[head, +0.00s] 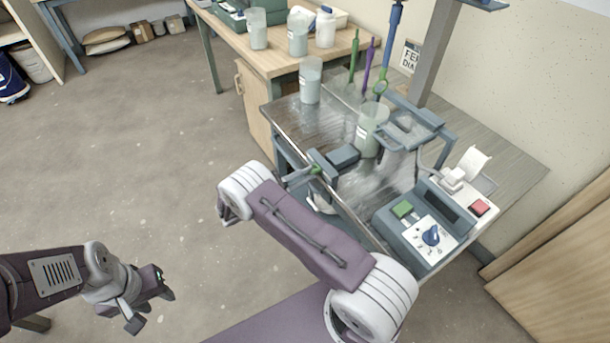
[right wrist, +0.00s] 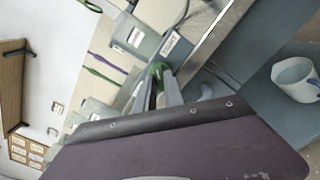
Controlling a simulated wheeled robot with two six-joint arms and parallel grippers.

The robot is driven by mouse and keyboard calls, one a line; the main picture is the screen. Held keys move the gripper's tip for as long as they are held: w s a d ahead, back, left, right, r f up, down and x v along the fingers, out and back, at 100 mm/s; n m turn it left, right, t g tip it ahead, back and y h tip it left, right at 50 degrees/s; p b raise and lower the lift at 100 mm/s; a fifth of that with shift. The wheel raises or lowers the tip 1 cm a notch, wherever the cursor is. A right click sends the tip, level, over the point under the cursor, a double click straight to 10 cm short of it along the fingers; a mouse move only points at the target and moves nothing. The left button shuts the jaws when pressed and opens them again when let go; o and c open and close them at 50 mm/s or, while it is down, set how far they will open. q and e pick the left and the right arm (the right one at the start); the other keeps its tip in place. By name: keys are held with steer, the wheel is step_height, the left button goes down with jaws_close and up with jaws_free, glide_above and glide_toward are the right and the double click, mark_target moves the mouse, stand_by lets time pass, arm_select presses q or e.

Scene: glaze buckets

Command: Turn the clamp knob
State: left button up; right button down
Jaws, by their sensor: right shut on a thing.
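The green clamp knob (head: 316,169) is at the near left edge of the metal-topped table, on a dark grey clamp (head: 323,160). In the right wrist view the knob (right wrist: 158,69) sits between the fingertips of my right gripper (right wrist: 160,81), which is shut on it. In the head view my right arm hides most of that gripper. My left gripper (head: 150,303) is open and empty, low at the left over the floor, far from the clamp.
A mixer or bucket stand (head: 412,124) and a translucent bucket (head: 369,132) stand on the metal table (head: 290,122) beyond the clamp. A control box with a blue dial (head: 431,236) is at the right.

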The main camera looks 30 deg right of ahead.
steer(key=n, duration=0.4)
steer(key=shift+n, duration=0.3)
steer(key=n, duration=1)
steer(key=shift+s+n, duration=0.1)
steer(key=shift+n, duration=0.3)
steer(key=shift+n+p, duration=0.35)
steer(key=shift+n, duration=2.25)
steer(key=c, duration=1.4)
jaws_free()
steer(key=shift+c, duration=0.2)
